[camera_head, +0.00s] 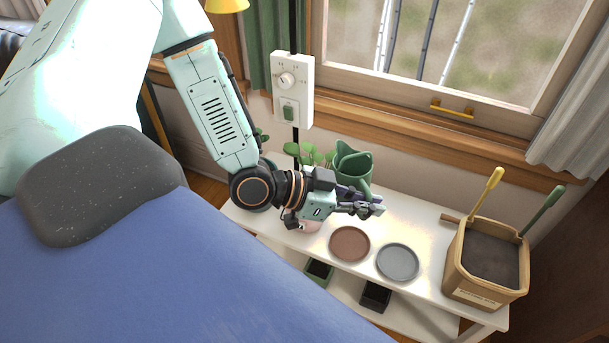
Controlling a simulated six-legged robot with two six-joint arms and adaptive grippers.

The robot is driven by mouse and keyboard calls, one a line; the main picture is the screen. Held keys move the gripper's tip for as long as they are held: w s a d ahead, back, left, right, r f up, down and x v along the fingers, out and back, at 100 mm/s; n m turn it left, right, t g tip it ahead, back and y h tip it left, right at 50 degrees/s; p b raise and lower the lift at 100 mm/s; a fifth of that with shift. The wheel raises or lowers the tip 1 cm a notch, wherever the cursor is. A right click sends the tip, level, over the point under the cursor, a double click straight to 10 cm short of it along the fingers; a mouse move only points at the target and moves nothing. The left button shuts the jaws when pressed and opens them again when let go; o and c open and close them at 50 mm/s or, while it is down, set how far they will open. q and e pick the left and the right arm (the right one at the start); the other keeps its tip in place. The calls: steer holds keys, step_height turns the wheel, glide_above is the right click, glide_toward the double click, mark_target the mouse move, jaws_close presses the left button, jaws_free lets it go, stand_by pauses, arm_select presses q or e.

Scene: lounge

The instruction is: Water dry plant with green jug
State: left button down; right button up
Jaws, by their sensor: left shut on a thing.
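The green jug (352,165) is at the back of the white shelf unit, under the window. My left gripper (366,205) reaches in from the left and is shut on the jug, its fingers at the jug's near side. The fingers and wrist hide the jug's lower part, so I cannot tell whether it touches the shelf. A plant with round green leaves (308,154) shows just left of the jug, behind my wrist. A pinkish pot (309,226) is mostly hidden under my wrist. I cannot tell which plant is dry. My right gripper is not in view.
A brown saucer (349,244) and a grey saucer (398,262) lie empty on the shelf top. A soil-filled wooden box (490,258) with yellow and green-handled tools stands right. Small dark pots (376,296) sit below. A blue sofa (150,270) fills the foreground.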

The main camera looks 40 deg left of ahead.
mark_target(346, 200)
arm_select(q)
step_height(346, 200, down, 17)
steer(key=s+d+n+t+y+b, duration=0.1)
steer(key=d+n+t+y+b, duration=0.1)
steer(key=d+n+y+b, duration=0.1)
steer(key=shift+s+n+t+b, duration=0.2)
steer(key=shift+n+t+b, duration=0.2)
steer(key=shift+b, duration=0.5)
steer(key=shift+a+r, duration=0.1)
steer(key=shift+r, duration=0.15)
steer(key=a+r+n+h+p, duration=0.1)
steer(key=a+r+p, duration=0.1)
steer(key=r+p, duration=0.1)
steer(key=w+a+r+n+h+p, duration=0.1)
steer(key=a+r+n+p, duration=0.1)
steer(key=r, duration=0.3)
steer(key=w+a+r+n+h+p, duration=0.1)
steer(key=a+r+n+p, duration=0.1)
steer(key=r, duration=0.3)
steer(key=shift+a+r+p, duration=0.1)
steer(key=shift+a+p, duration=0.65)
steer(key=shift+p, duration=0.15)
steer(key=shift+a+f+n+t+b, duration=0.15)
steer(key=shift+f+n+t+b, duration=0.15)
steer(key=shift+b, duration=0.15)
